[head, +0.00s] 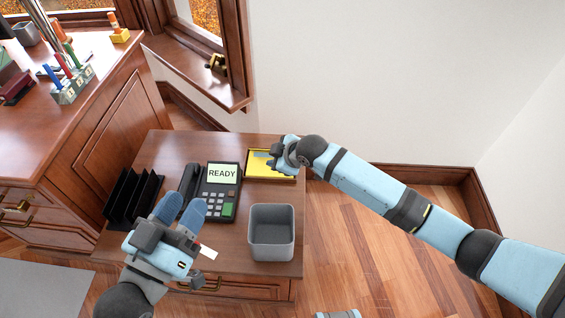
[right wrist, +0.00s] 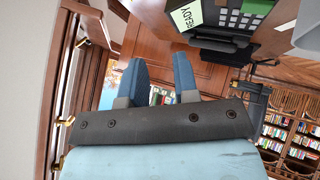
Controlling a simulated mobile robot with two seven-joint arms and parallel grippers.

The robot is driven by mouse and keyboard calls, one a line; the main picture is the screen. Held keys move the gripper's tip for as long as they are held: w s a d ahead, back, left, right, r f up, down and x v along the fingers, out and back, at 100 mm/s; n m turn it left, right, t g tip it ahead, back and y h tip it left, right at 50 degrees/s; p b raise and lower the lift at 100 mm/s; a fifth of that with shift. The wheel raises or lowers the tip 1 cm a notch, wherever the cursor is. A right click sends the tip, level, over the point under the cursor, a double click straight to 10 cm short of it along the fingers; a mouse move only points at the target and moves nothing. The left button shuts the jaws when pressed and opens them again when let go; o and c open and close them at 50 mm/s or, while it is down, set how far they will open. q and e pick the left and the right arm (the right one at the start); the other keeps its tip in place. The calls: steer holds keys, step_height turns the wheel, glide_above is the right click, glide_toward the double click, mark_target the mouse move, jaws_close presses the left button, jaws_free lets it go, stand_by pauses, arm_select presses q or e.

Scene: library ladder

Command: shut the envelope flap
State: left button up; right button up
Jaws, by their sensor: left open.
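A flat yellow piece (head: 258,170) with a darker rim lies at the back right of the small wooden desk. It may be the envelope, but I cannot make out a flap. My right gripper (head: 272,160) is over its right part and hides some of it; I cannot tell whether they touch. In the right wrist view the right gripper's fingers (right wrist: 158,66) are apart with nothing between them. The yellow piece does not show there. My left gripper (head: 181,206) is open over the front left of the desk. A small white piece (head: 208,252) shows beside it.
A payment terminal (head: 222,190) reading READY stands mid-desk, with a black file rack (head: 130,195) to its left. An open grey bin (head: 271,234) stands at the front right. A taller wooden cabinet (head: 105,110) and window sill (head: 195,70) flank the desk.

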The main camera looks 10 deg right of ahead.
steer(key=s+r+m+t+y+p, duration=0.1)
steer(key=s+r+m+p, duration=0.3)
steer(key=s+p, duration=0.4)
steer(key=shift+s+d+r+t+p, duration=0.25)
steer(key=shift+s+r, duration=0.3)
steer(key=shift+s, duration=0.4)
steer(key=shift+f, duration=0.1)
